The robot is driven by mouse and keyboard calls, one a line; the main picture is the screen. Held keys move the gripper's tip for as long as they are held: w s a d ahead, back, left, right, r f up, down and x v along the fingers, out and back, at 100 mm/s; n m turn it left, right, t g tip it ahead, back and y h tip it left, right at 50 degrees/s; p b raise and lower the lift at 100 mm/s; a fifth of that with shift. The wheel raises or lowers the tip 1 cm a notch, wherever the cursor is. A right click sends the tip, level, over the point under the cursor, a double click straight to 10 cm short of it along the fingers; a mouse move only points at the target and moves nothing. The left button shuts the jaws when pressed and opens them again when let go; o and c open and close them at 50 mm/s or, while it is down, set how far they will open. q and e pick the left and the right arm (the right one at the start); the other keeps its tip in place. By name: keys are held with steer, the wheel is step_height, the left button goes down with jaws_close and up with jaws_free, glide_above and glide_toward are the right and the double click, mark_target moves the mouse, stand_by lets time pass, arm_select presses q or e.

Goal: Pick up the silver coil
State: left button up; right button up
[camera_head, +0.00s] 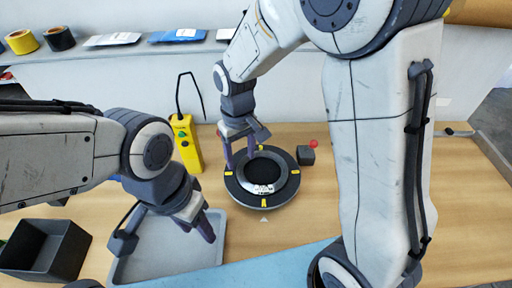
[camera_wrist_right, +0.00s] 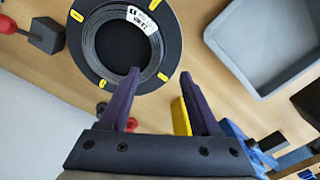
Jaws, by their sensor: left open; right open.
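The silver coil (camera_head: 287,182) is a grey ring with a white label, lying flat on a round black turntable (camera_head: 236,189) with yellow marks. It also shows in the right wrist view (camera_wrist_right: 108,74). My right gripper (camera_head: 241,154) is open and empty at the far left edge of the turntable. In the right wrist view its open fingers (camera_wrist_right: 160,74) lie toward one side of the coil, and one fingertip overlaps the coil's edge in the picture. My left gripper (camera_head: 203,229) is open and empty over the grey tray, left of the turntable and nearer.
A grey tray (camera_head: 150,262) and a dark bin (camera_head: 65,255) stand at the near left. A yellow control box (camera_head: 187,143) is behind the left arm. A small dark block with a red knob (camera_head: 312,143) is beside the turntable. A shelf with tape rolls (camera_head: 59,38) runs behind.

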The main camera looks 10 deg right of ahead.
glide_above(243, 179)
steer(key=f, duration=0.5)
steer(key=shift+w, duration=0.35)
steer(key=shift+s+f+p, duration=0.15)
steer(key=shift+f+p, duration=0.3)
steer(key=shift+f, duration=0.2)
steer(key=f, duration=0.3)
steer(key=f+p, duration=0.1)
steer(key=shift+s+f, duration=0.2)
steer(key=shift+s, duration=0.05)
arm_select(q)
steer(key=shift+w+d+r, duration=0.1)
steer(key=shift+w+r, duration=0.05)
steer(key=shift+r, duration=0.4)
steer(key=shift+w+r, duration=0.15)
steer(key=shift+r, duration=0.35)
arm_select(e)
jaws_close()
steer(key=shift+r, duration=0.1)
